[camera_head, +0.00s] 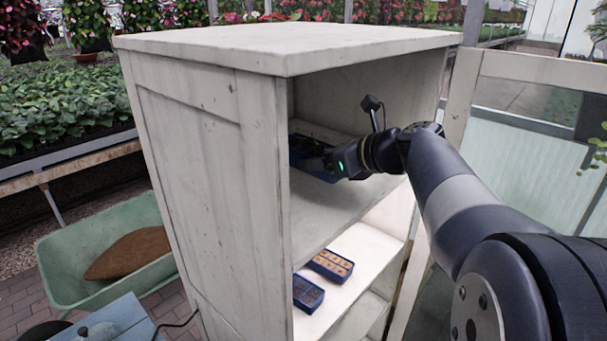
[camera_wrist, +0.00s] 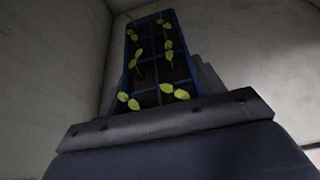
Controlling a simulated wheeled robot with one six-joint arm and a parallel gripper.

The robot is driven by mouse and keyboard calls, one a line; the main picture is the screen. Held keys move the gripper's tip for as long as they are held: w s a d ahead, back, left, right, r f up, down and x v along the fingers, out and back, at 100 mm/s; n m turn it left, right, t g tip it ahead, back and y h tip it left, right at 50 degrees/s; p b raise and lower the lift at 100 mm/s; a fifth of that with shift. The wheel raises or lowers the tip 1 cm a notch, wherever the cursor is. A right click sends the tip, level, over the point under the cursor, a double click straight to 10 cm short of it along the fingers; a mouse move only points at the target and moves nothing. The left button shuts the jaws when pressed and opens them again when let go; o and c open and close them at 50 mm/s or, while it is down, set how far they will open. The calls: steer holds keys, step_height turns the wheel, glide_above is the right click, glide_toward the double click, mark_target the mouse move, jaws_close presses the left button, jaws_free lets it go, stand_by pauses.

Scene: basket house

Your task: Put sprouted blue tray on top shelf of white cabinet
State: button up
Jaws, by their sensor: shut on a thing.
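The white cabinet (camera_head: 205,130) stands in the middle of the head view with its front open. My gripper (camera_head: 328,160) is inside its top compartment, shut on the sprouted blue tray (camera_head: 310,155). In the wrist view the blue tray (camera_wrist: 128,72) holds dark soil and several green sprouts, and it extends ahead of the gripper (camera_wrist: 165,105). The tray is at or just above the top shelf (camera_head: 335,205); I cannot tell whether it touches. The fingertips are mostly hidden by the wrist housing and the tray.
The lit shelf below holds a blue tray with tan cells (camera_head: 332,264) and a blue tray with dark cells (camera_head: 308,293). The cabinet door (camera_head: 540,150) stands open at right. A green wheelbarrow (camera_head: 75,255) is at left. Free shelf room shows in front of my gripper.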

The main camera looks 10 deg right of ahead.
mark_target(322, 206)
step_height(322, 206, down, 8)
steer(key=shift+f, duration=0.1)
stand_by(0.4)
steer(key=o, duration=1.1)
steer(key=shift+f, duration=0.1)
steer(key=shift+r+p, duration=0.3)
steer(key=b+v, duration=0.2)
steer(key=v, duration=1)
steer(key=shift+d+f, duration=0.1)
